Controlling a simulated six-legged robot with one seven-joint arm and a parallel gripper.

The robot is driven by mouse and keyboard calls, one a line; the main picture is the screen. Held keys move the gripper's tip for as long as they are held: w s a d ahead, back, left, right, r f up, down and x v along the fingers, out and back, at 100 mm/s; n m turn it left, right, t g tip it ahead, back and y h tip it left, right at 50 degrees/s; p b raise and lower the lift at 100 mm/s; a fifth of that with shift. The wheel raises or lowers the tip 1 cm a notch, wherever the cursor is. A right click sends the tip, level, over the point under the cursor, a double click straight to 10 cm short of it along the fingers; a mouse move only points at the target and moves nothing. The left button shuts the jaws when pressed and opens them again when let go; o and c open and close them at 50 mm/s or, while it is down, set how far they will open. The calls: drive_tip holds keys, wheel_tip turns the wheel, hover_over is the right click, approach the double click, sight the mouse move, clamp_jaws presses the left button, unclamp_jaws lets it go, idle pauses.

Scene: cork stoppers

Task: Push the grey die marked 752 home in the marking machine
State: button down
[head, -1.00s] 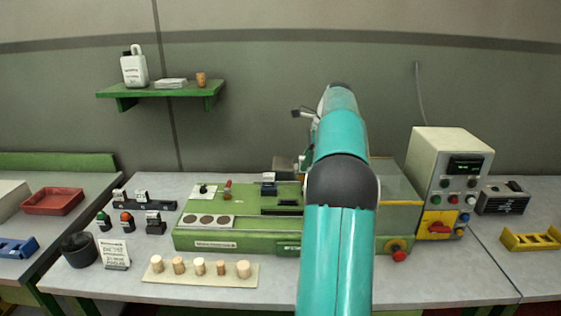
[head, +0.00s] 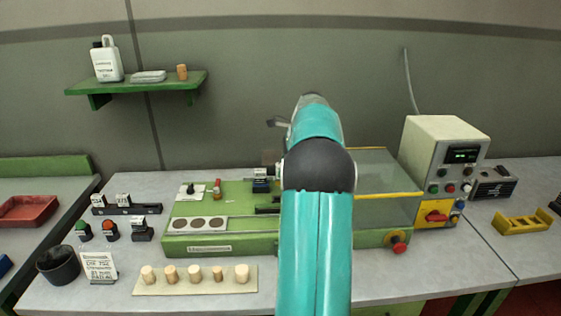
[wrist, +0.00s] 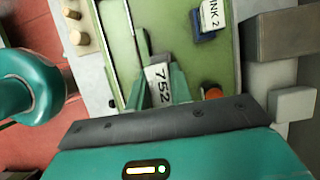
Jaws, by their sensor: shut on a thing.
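The grey die marked 752 (wrist: 158,83) is between the two teal fingers of my gripper (wrist: 161,92) in the wrist view, its white label facing the camera. My gripper is shut on it, over the green bed of the marking machine (wrist: 122,28). A groove runs along the bed just ahead of the die. The wrist view does not settle how far the die is seated. In the head view the marking machine (head: 215,248) stands mid-table, and my arm hides the gripper, the die and part of the machine.
An ink block marked INK 2 (wrist: 210,18) sits close to my gripper. A clear guard with a yellow edge (head: 385,195) covers the machine's right part, beside the control box (head: 425,150). Several corks stand on a pale board (head: 205,287) in front. A die rack (head: 125,209) stands left.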

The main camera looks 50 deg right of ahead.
drive_tip(key=shift+s+f, duration=0.1)
drive_tip(key=shift+f, duration=1.95)
drive_tip(key=shift+w, duration=0.2)
drive_tip(key=shift+f, duration=1.65)
idle(1.2)
drive_tip(key=c, duration=1.2)
unclamp_jaws()
drive_tip(key=shift+o, duration=0.2)
drive_tip(key=v, duration=1.4)
